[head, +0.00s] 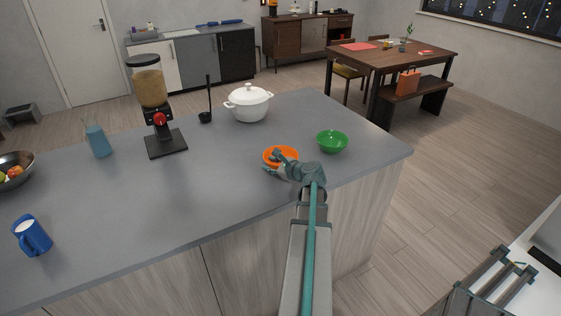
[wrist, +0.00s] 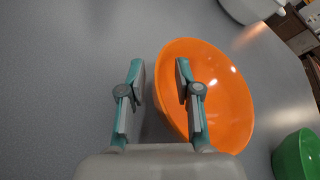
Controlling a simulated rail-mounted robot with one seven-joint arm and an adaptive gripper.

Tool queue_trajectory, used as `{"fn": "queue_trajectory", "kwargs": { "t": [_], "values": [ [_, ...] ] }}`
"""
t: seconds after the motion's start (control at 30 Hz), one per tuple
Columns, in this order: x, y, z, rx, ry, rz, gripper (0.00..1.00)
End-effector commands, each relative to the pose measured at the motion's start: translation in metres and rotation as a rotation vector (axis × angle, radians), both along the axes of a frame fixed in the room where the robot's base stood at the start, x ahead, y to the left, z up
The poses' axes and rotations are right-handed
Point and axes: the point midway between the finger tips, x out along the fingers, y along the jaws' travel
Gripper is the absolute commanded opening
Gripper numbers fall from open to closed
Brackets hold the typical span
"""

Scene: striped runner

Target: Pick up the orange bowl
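The orange bowl (head: 284,154) stands upright on the grey counter, near its front edge in the head view. It also fills the right middle of the wrist view (wrist: 225,95) and looks empty. My gripper (head: 275,165) is at the bowl's near left side. In the wrist view my gripper (wrist: 158,78) is open, with its left finger outside the bowl and its right finger over the bowl's inside. The bowl's left rim lies between the fingers. I cannot tell whether either finger touches the bowl.
A green bowl (head: 332,141) stands close to the right of the orange bowl. A white lidded pot (head: 249,104) and a black ladle (head: 206,115) are behind. A dispenser (head: 152,90), a blue cup (head: 97,141) and a blue mug (head: 33,236) stand left. The counter between is clear.

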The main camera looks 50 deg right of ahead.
Motion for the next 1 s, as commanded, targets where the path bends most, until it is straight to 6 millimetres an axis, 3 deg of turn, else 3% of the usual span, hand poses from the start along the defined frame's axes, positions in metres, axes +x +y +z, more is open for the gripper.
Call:
{"fn": "queue_trajectory", "kwargs": {
  "t": [0.13,0.33,1.0],
  "values": [
    [-0.0005,0.0003,-0.0002,0.000,0.000,0.000,0.33],
    [-0.0006,0.0004,-0.0001,0.000,0.000,0.000,0.00],
    [-0.0005,0.0005,0.0045,-0.001,-0.001,0.001,0.00]
  ]
}}
